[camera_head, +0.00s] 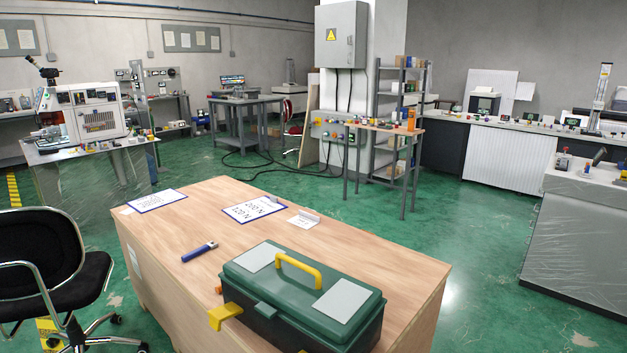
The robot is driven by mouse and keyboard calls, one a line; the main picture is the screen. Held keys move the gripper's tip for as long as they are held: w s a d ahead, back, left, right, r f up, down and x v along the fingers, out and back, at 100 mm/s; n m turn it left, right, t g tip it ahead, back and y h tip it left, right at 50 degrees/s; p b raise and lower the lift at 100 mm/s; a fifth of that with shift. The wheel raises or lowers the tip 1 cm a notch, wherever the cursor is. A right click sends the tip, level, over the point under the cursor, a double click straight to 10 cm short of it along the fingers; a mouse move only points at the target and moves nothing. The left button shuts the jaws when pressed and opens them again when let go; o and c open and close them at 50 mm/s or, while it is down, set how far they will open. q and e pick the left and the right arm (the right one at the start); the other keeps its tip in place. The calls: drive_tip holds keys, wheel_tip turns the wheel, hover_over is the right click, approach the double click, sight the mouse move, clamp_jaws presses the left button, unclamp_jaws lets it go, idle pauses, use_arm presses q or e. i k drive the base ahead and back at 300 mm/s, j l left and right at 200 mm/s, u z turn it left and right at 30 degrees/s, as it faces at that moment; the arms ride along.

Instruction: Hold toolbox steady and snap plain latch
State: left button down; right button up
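A toolbox (345,283) with a dark green lid and a dark body sits at the near right end of the wooden table. Its lid lies down, with a yellow handle (299,268) and two pale grey panels on top. A yellow latch-like flap (225,316) sticks out at the front left corner. A plain green latch (265,311) shows on the front edge; I cannot tell whether it is fastened. A small orange piece (218,289) shows at the left end. The lower front is cut off by the frame edge. Neither of my grippers shows.
On the wooden table (190,228) lie a blue-handled tool (199,252), two printed sheets (254,208) and a small card (303,220). A black chair (40,260) stands close at the left. Green floor is free to the right.

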sight(218, 315)
drive_tip(key=i+j+z, duration=0.1)
drive_tip(key=z, duration=0.25)
drive_tip(key=j+z, duration=0.35)
drive_tip(key=i+j+z, duration=0.1)
drive_tip(key=z, duration=0.25)
drive_tip(key=j, duration=0.1)
